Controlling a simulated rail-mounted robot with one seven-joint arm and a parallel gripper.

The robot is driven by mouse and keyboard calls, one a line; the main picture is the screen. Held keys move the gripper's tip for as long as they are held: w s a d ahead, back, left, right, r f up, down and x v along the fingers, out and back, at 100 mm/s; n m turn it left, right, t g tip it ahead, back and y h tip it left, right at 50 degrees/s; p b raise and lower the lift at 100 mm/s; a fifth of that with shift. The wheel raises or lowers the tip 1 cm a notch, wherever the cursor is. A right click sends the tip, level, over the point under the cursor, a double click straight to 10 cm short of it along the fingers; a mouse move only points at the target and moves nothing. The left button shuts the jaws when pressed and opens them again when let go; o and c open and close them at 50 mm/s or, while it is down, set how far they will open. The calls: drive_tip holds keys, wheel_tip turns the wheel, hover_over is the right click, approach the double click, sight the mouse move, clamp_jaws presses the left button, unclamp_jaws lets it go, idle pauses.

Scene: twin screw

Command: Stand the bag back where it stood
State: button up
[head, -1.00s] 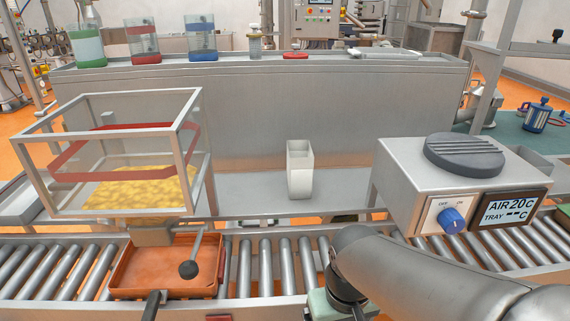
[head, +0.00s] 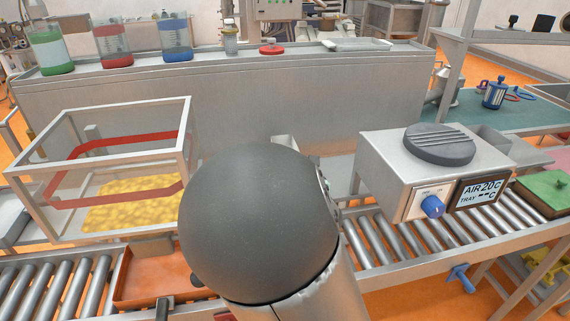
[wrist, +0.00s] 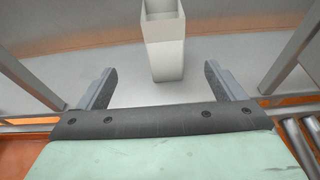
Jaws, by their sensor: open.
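The white open-topped bag (wrist: 165,55) stands upright on the grey shelf (wrist: 125,88) beyond the conveyor. In the head view only a bit of the bag's top (head: 286,141) shows behind my arm. My gripper (wrist: 160,75) is open and empty. In the wrist view its two fingers point towards the bag, one to each side of it in the picture, with visible gaps. The bag appears to be beyond the fingertips. My gripper is hidden behind my arm in the head view.
A clear-walled hopper (head: 187,105) with yellow grains stands left, above an orange tray (head: 150,282) on the roller conveyor (head: 50,285). A metal heater box (head: 385,165) with a blue knob stands right. A long steel counter (head: 230,95) closes off the back.

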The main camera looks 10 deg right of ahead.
drive_tip(key=p+x, duration=0.1)
drive_tip(key=x, duration=0.4)
drive_tip(key=p+x, duration=0.1)
drive_tip(key=x, duration=0.4)
drive_tip(key=p+x, duration=0.1)
drive_tip(key=x, duration=0.5)
drive_tip(key=shift+w+d+f, duration=0.1)
drive_tip(key=shift+d+f, duration=0.05)
drive_tip(key=shift+d, duration=0.2)
drive_tip(key=shift+w+a+f+p, duration=0.1)
drive_tip(key=shift+w+f+p, duration=0.25)
drive_tip(key=shift+w, duration=0.15)
drive_tip(key=shift+r, duration=0.1)
drive_tip(key=c, duration=1.1)
drive_tip(key=shift+c, duration=0.2)
